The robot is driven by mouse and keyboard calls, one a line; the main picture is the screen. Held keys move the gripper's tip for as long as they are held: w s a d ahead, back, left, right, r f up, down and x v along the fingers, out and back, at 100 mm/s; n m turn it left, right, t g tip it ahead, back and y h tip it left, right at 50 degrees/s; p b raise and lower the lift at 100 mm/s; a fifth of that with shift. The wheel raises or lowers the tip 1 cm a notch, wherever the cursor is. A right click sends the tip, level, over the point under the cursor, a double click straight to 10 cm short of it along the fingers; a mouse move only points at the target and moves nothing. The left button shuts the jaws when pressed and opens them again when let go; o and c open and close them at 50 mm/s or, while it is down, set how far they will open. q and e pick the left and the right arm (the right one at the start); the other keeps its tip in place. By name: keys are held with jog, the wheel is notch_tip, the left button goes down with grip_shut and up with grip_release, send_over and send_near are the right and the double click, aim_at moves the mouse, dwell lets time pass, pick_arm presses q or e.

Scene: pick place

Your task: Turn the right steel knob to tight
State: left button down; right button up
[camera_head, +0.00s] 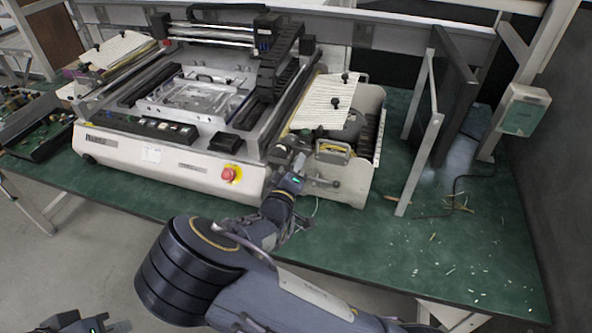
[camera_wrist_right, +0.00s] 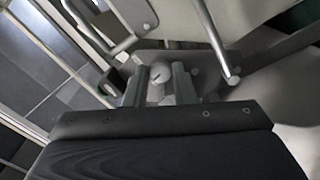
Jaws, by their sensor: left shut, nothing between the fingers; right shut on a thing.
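The steel knob (camera_wrist_right: 158,74) shows in the right wrist view as a small round grey head with a dark mark, between the two fingers of my right gripper (camera_wrist_right: 159,90). The fingers are shut on it from both sides. In the head view my right gripper (camera_head: 299,163) reaches to the front right part of the white machine (camera_head: 190,168); the knob is hidden there by the gripper. My left gripper (camera_head: 92,324) is at the bottom left edge of the head view, low and away from the machine, shut and empty, partly cut off.
A red stop button (camera_head: 230,173) sits on the machine's front panel, left of my right gripper. A metal lever (camera_head: 322,183) is close to its right. A black upright panel (camera_head: 445,95) stands further right. The green table (camera_head: 440,260) is mostly clear at front right, with small scraps.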

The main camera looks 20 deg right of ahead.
jog(key=o, duration=0.9)
jog(key=shift+o, duration=0.2)
jog(key=v, duration=0.8)
jog(key=shift+b, duration=0.35)
jog(key=shift+w, duration=0.1)
